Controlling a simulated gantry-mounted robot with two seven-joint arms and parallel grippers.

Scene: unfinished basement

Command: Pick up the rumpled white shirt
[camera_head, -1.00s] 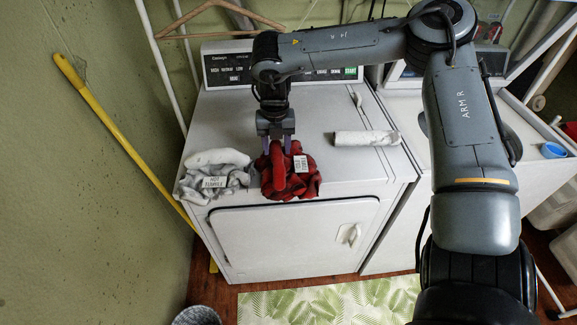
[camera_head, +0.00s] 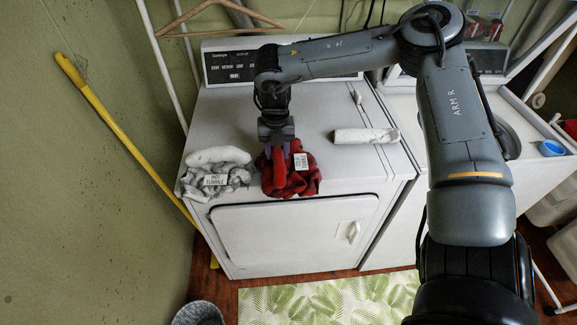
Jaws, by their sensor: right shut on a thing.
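A rumpled white and grey cloth (camera_head: 215,162), which looks like the white shirt, lies on the front left of the white dryer top (camera_head: 330,175). It bears a small printed label. A rumpled red cloth (camera_head: 308,182) with a white label lies just to its right; the two are close together. My right gripper (camera_head: 279,160) points down and is shut on the upper part of the red cloth. The fingertips are partly hidden in its folds. The white cloth is beside the gripper, not in it. My left gripper is not in view.
A white rolled item (camera_head: 365,136) lies on the dryer to the right. A yellow pole (camera_head: 120,130) leans at the left wall. A basket (camera_head: 197,315) stands on the floor in front. The dryer top behind the cloths is clear.

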